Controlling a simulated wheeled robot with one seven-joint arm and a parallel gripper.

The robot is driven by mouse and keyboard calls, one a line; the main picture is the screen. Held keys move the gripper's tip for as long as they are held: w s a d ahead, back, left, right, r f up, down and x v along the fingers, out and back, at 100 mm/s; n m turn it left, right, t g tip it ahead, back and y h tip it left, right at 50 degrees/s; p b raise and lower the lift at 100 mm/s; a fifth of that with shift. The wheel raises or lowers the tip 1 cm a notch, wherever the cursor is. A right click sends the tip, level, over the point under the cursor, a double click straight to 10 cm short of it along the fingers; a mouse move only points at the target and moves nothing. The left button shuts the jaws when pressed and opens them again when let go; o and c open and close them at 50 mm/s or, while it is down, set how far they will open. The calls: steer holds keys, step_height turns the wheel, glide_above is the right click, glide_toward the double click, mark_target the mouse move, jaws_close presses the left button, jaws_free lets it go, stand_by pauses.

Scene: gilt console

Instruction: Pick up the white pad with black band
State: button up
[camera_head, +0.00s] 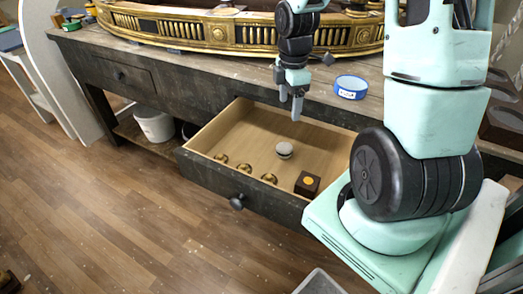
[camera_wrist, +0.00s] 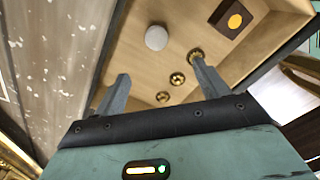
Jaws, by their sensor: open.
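The white pad with a dark band (camera_head: 284,150) lies in the open drawer, near the middle of its floor. In the wrist view the pad (camera_wrist: 156,38) shows as a pale round disc beyond my fingertips and between their lines. My gripper (camera_head: 291,108) hangs above the back of the drawer, pointing down, with the pad lower and slightly to its left. Its fingers are spread and empty, as the wrist view (camera_wrist: 160,85) also shows. The pad's band is hard to make out from the wrist.
The open drawer (camera_head: 190,163) also holds several brass knobs (camera_head: 245,168) along its front and a dark box with an orange spot (camera_head: 307,184) at the right. A blue tape roll (camera_head: 351,87) sits on the console top (camera_head: 150,58). A white bucket (camera_head: 154,125) stands below.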

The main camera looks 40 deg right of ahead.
steer(key=f, duration=0.1)
steer(key=b, duration=0.3)
glide_above(285, 147)
steer(key=f, duration=1)
steer(key=shift+s+a+f, duration=0.1)
steer(key=shift+s+f, duration=0.1)
steer(key=shift+f, duration=0.1)
steer(key=shift+w+f, duration=0.15)
steer(key=shift+f, duration=1.35)
steer(key=shift+w+f, duration=0.15)
steer(key=shift+f, duration=1.3)
steer(key=shift+c, duration=0.3)
steer(key=c, duration=1)
